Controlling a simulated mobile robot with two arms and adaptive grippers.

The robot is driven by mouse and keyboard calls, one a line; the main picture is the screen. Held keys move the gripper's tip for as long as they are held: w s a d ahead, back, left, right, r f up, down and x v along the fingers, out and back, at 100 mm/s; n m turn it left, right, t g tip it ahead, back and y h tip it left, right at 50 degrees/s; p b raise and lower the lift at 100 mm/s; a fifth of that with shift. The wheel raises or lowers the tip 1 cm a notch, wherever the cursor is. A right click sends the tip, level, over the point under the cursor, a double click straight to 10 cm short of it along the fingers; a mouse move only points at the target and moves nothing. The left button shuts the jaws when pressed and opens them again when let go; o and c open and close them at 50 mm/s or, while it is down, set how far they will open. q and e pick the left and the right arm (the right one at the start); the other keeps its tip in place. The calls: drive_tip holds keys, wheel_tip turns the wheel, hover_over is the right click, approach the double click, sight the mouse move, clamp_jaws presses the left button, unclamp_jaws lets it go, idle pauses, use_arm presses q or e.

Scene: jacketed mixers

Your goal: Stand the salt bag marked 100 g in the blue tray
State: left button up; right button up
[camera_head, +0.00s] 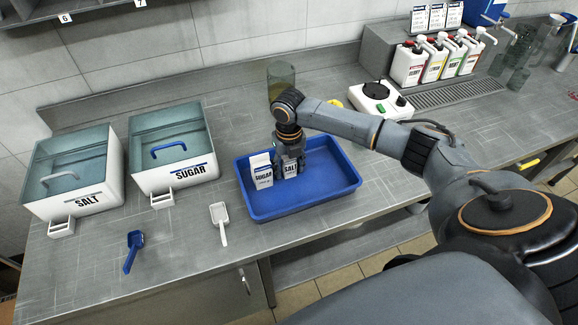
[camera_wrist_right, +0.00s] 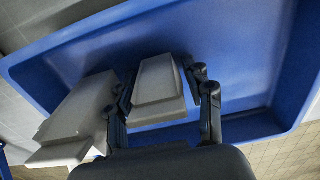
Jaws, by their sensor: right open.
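The blue tray (camera_head: 335,187) lies on the steel counter. A white bag labelled SALT (camera_head: 290,171) stands upright in it, beside a white bag labelled SUGAR (camera_head: 262,177). The weight mark on the salt bag is too small to read. My right gripper (camera_head: 289,158) is down over the salt bag, open, with its fingers on either side of it. In the right wrist view the salt bag (camera_wrist_right: 158,88) sits between the fingers, with the sugar bag (camera_wrist_right: 80,118) just left of them. My left gripper is out of view.
A salt bin (camera_head: 75,190) and a sugar bin (camera_head: 175,170) stand at left. A blue scoop (camera_head: 133,250) and a white scoop (camera_head: 220,222) lie in front. A scale (camera_head: 378,100) and a greenish clear container (camera_head: 281,78) stand behind the tray. The tray's right half is free.

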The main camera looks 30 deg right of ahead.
wheel_tip(320, 180, up, 12)
drive_tip(key=shift+r+b, duration=0.15)
drive_tip(key=shift+b, duration=0.5)
